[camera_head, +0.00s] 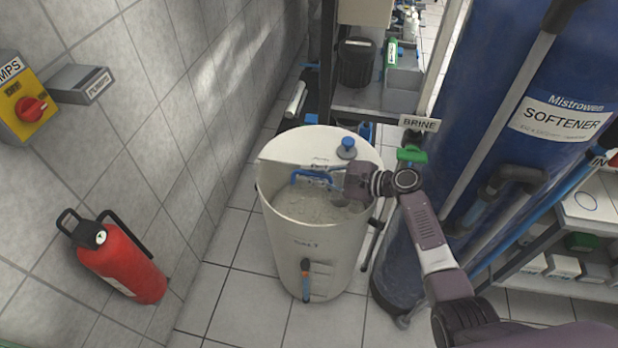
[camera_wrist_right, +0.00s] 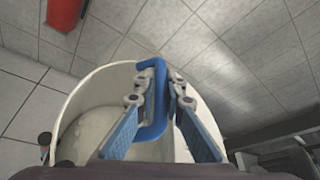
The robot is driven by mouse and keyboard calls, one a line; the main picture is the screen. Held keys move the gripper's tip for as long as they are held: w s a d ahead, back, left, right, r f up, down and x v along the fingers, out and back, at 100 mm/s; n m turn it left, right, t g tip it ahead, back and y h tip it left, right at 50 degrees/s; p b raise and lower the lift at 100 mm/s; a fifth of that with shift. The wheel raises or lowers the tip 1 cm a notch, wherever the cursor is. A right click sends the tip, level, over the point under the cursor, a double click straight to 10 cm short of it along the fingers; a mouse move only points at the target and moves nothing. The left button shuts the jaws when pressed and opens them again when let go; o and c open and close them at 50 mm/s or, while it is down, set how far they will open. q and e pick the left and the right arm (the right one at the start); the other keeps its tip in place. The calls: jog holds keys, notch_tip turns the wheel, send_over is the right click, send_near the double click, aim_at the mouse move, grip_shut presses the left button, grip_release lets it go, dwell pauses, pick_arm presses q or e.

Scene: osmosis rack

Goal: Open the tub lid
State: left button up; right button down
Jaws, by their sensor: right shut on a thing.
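The off-white tub (camera_head: 312,252) stands upright on the tiled floor. Its front half is open and shows pale grainy contents (camera_head: 310,205). A white lid panel (camera_head: 300,147) with a blue knob (camera_head: 347,143) shows at the tub's back. My right gripper (camera_head: 328,180) is above the opening, shut on the blue lid handle (camera_head: 298,175). In the right wrist view this handle (camera_wrist_right: 160,128) lies between the two fingers. The handle's join to the lid is partly hidden by the gripper, so the lid's exact tilt is unclear. My left gripper is not in view.
A blue softener tank (camera_head: 530,85) with pipes stands close to the tub's right. A red fire extinguisher (camera_head: 120,262) is at the left wall. A bin (camera_head: 356,62) and shelf stand behind. Floor in front of the tub is clear.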

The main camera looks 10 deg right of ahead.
jog(key=shift+w+d+r, duration=0.15)
jog(key=shift+w+r, duration=0.3)
jog(key=shift+r, duration=0.1)
